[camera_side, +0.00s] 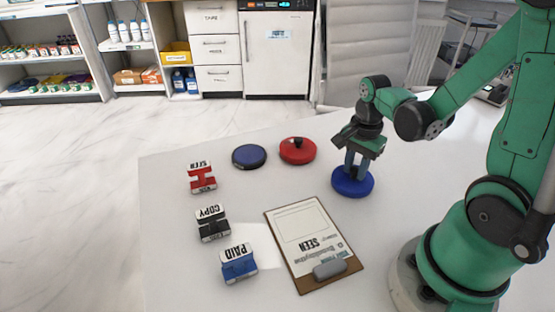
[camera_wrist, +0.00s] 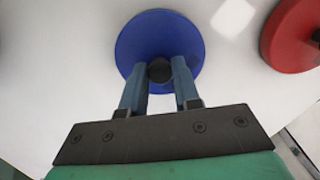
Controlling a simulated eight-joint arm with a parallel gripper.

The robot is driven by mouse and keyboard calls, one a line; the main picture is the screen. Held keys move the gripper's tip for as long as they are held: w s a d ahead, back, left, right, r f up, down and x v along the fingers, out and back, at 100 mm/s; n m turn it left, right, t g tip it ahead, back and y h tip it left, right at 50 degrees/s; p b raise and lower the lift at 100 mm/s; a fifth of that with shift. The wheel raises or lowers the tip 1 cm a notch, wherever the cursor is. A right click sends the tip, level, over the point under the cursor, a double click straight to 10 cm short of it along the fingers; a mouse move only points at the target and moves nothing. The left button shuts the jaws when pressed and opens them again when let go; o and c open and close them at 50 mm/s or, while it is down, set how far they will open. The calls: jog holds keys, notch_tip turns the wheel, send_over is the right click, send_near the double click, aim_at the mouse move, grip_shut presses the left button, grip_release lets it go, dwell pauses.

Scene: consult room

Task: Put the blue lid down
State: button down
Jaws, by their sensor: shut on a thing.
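The blue lid (camera_side: 352,183) is a round bright blue disc at the right part of the white table in the side view. It also shows in the wrist view (camera_wrist: 140,42), with a dark knob (camera_wrist: 159,70) at its middle. My gripper (camera_side: 356,172) points down over the lid. In the wrist view its fingers (camera_wrist: 158,74) are on both sides of the knob, shut on it. The lid looks level and is at or very near the table top; I cannot tell whether it touches. The knob is hidden behind the fingers in the side view.
A red lid (camera_side: 297,151) with a black knob and a dark blue disc (camera_side: 249,156) lie left of my gripper. A clipboard (camera_side: 312,243) lies in front. Red, black and blue stamps (camera_side: 202,177) (camera_side: 212,223) (camera_side: 238,263) stand at the left. Table room is free between them.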

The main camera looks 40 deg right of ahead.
aim_at(355, 170)
jog(key=c, duration=0.6)
grip_release()
jog(key=shift+f, duration=0.15)
jog(key=shift+c, duration=0.2)
notch_tip(355, 170, up, 12)
jog(key=w+a+n+t, duration=0.3)
jog(key=a+n+t, duration=0.4)
jog(key=n, duration=1.1)
jog(key=shift+w+a+f, duration=0.15)
jog(key=shift+w+a, duration=0.2)
jog(key=shift+a, duration=1.35)
